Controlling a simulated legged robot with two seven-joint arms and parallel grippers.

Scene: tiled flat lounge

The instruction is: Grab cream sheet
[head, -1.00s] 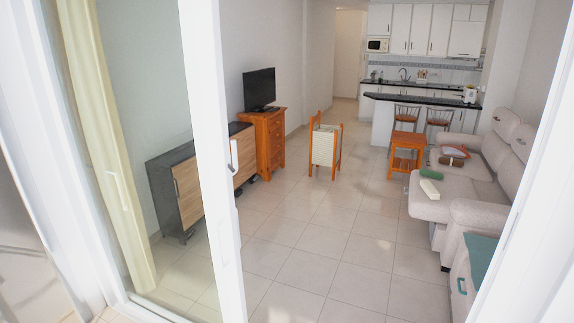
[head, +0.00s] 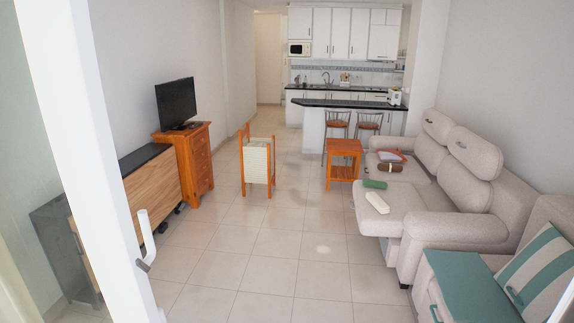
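A cream folded or rolled cloth (head: 377,202), which looks like the cream sheet, lies on the front end of the long sofa's seat. A green rolled cloth (head: 374,184) lies just behind it, and a brown roll (head: 390,167) lies farther back. A white and reddish-orange item (head: 391,156) lies behind the brown roll. Neither of my grippers is in view, and the cream cloth is well ahead of me across the room.
A white sliding door frame with a handle (head: 145,240) stands close on the left. The tiled floor (head: 285,255) is open ahead. An armchair (head: 500,290) is near right.

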